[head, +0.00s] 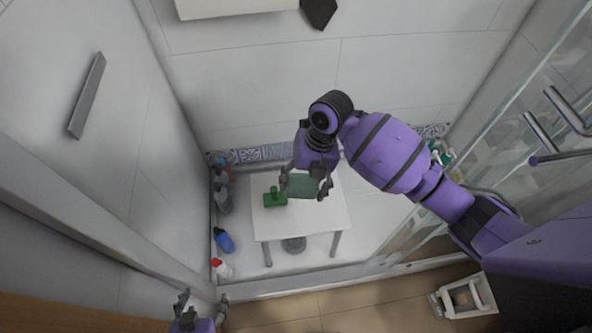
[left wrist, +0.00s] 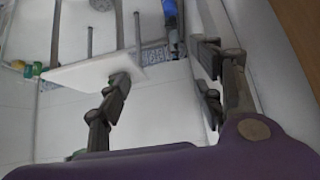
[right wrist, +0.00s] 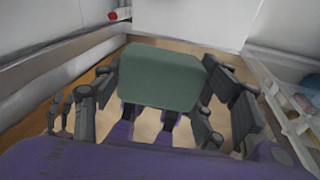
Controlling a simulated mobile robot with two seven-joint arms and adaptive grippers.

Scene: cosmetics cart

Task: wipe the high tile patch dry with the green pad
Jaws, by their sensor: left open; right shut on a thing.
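The green pad (head: 301,186) is a dull green rounded block. My right gripper (head: 304,188) is shut on it and holds it over the white stool in the head view. The pad (right wrist: 160,78) also fills the space between the fingers in the right wrist view. My left gripper (head: 202,304) is open and empty at the lower left of the head view, beside the enclosure's near edge. Its spread fingers (left wrist: 165,72) show in the left wrist view. White tiled wall (head: 260,85) fills the back; I cannot tell which part is the high patch or see wetness.
A bright green handled item (head: 275,200) stands on the white stool (head: 325,222). A blue bottle (head: 224,240) and a white bottle with a red cap (head: 221,267) are on the floor to the left. Glass panels (head: 510,100) stand at the right. A grey bar (head: 87,95) is on the left wall.

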